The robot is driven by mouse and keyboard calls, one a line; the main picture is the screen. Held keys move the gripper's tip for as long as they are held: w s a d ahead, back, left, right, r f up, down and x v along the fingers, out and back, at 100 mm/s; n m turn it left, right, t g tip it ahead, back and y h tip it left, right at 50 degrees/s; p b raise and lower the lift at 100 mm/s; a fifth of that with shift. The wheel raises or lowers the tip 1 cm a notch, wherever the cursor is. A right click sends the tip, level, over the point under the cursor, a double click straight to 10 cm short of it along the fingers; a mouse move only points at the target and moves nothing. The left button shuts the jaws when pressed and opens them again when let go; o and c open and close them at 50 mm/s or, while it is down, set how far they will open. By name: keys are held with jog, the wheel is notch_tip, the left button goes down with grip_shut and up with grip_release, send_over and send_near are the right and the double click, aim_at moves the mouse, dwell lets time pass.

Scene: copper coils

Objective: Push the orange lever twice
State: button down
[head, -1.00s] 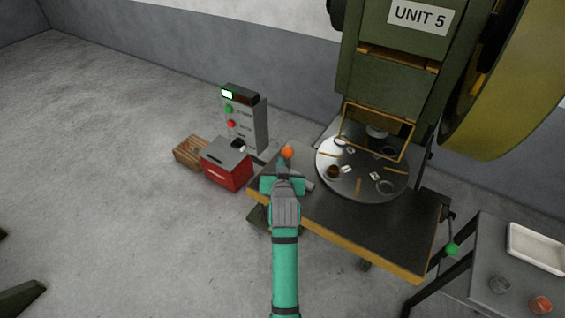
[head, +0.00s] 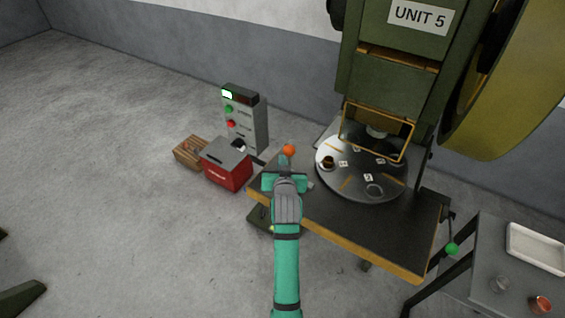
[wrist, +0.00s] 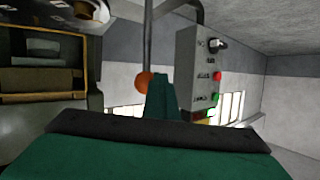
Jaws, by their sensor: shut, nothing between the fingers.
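The orange lever's round knob (head: 289,150) stands at the left edge of the press table, just beyond my gripper (head: 285,165). In the wrist view the orange knob (wrist: 145,82) is right beside my shut fingers (wrist: 160,92); I cannot tell whether they touch. My gripper is shut and empty. The lever's shaft is mostly hidden behind my gripper in the head view. The round indexing plate (head: 362,172) lies under the press, to the right of the lever, with small parts on it.
A control box (head: 244,118) with green and red buttons stands behind, left of the lever. A red toolbox (head: 227,170) and a wooden crate (head: 190,152) are on the floor. A green-knobbed lever (head: 452,249) is at the right, by a side table with a white tray (head: 537,247).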

aim_at(287, 154)
jog(key=shift+w+d+r, duration=0.2)
jog(key=shift+w+d, duration=0.25)
jog(key=shift+w, duration=0.15)
jog(key=shift+w+d+r, duration=0.2)
jog(key=shift+w+d, duration=0.25)
jog(key=shift+w, duration=0.1)
dwell(1.8)
dwell(0.5)
jog(key=s+a+f, duration=0.1)
jog(key=s+a, duration=0.3)
jog(key=s, duration=0.2)
jog(key=shift+a+f, duration=0.25)
jog(key=shift+f, duration=0.1)
dwell(0.7)
jog(key=shift+s, duration=0.1)
jog(key=s+a, duration=0.1)
jog(key=s, duration=0.1)
jog(key=s+a+f, duration=0.1)
jog(key=s+a, duration=0.1)
dwell(0.7)
dwell(0.4)
